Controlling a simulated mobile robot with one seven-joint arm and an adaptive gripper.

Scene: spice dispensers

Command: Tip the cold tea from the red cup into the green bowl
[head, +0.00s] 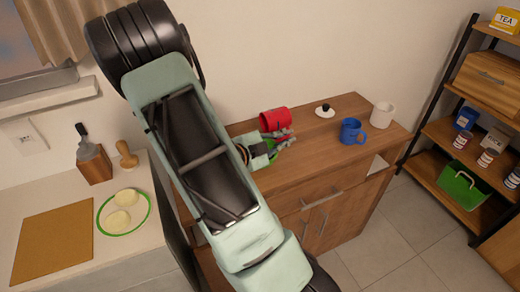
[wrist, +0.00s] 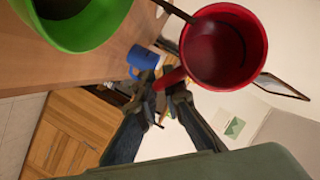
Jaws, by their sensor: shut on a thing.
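The red cup (head: 275,119) lies tipped nearly on its side above the wooden cabinet top. My gripper (head: 283,138) is shut on its handle. In the wrist view the cup (wrist: 262,42) shows its open mouth with dark red inside, and my gripper (wrist: 170,92) has the handle between its fingertips. A thin dark brown strip (wrist: 172,10) runs from the cup's rim towards the picture's top edge; it looks like liquid, but I cannot be sure. The green bowl (wrist: 88,38) is at the upper left, partly cut off, apart from the cup. My arm hides most of the bowl in the head view.
The front right of that top is clear. A shelf rack stands at far right.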

